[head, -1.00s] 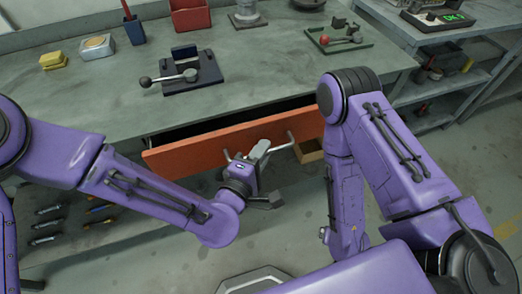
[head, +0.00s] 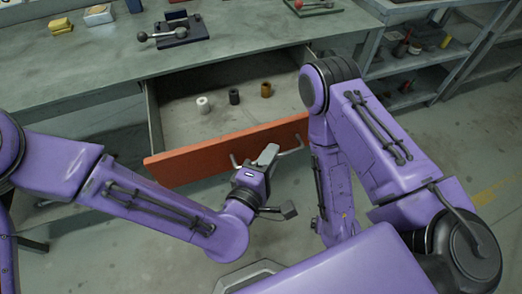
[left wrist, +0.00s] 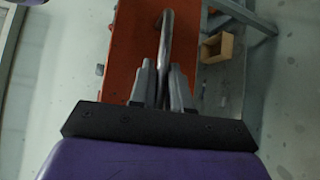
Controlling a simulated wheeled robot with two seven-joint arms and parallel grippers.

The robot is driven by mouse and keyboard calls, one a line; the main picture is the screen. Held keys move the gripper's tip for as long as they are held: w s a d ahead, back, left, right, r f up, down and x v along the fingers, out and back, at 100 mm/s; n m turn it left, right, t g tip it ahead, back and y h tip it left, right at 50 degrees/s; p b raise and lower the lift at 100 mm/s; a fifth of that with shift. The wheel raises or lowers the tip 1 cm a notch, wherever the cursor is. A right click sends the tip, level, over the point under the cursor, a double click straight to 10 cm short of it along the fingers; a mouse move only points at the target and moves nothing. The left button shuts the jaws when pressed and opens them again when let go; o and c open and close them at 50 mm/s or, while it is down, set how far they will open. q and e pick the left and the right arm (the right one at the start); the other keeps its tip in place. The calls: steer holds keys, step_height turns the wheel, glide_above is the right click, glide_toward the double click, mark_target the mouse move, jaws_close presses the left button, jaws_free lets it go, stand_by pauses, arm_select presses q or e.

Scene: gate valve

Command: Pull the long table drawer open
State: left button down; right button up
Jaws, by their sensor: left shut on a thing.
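The long drawer (head: 190,160) with an orange-red front stands well out from under the grey table. Its grey inside shows, with a white, a black and a brown small cylinder (head: 265,90) standing in it. My left gripper (head: 266,157) is at the bar handle (head: 292,150) on the drawer front. In the left wrist view its fingers (left wrist: 162,85) are closed around the metal handle bar (left wrist: 166,35), against the orange front (left wrist: 125,40). My right arm bends down at the right, and its gripper is not clearly visible.
The grey tabletop (head: 90,75) holds a dark lever fixture (head: 178,32), a yellow block (head: 60,26) and other items along the back. A shelf unit (head: 425,70) stands at the right. A small open wooden box (left wrist: 216,47) shows beyond the drawer in the left wrist view.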

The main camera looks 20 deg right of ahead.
arm_select(q)
steer(key=shift+s, duration=0.3)
arm_select(e)
steer(key=shift+a, duration=0.1)
arm_select(q)
steer(key=c, duration=1.2)
jaws_free()
